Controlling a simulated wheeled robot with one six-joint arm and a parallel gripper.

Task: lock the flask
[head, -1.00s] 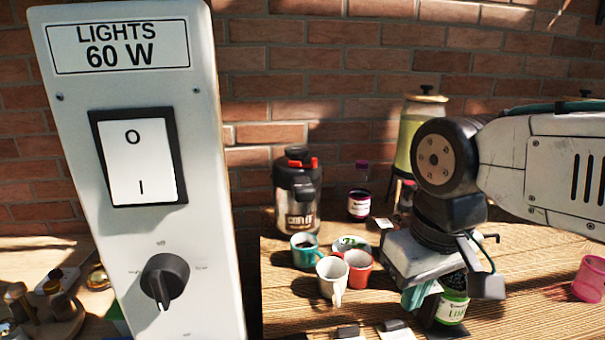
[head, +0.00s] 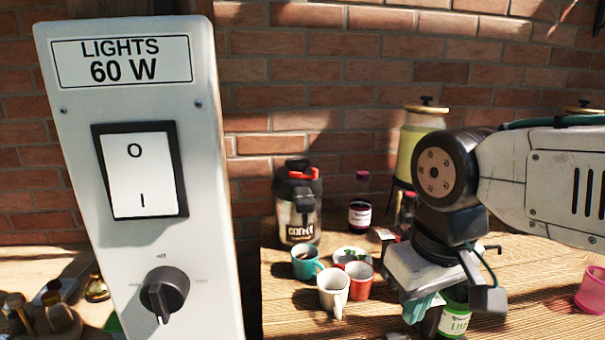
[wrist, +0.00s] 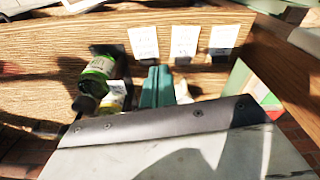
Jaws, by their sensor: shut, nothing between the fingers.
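The flask (head: 297,212) stands upright at the back of the table in the head view, steel and black with a coffee label. A red part (head: 302,174) shows on its black top, below the cap; whether it is locked I cannot tell. My gripper (head: 422,308) is to the right of the flask and nearer to me, well apart from it, pointing down. Its teal fingers are shut and empty; they also show in the wrist view (wrist: 157,88). The flask is not seen in the wrist view.
A teal cup (head: 304,262), a white cup (head: 332,290) and a red cup (head: 361,282) stand before the flask. A dark bottle (head: 360,215) and a drink dispenser (head: 413,150) are to its right. A green-labelled bottle (head: 455,318) is beside my gripper. A light-switch panel (head: 140,240) blocks the left.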

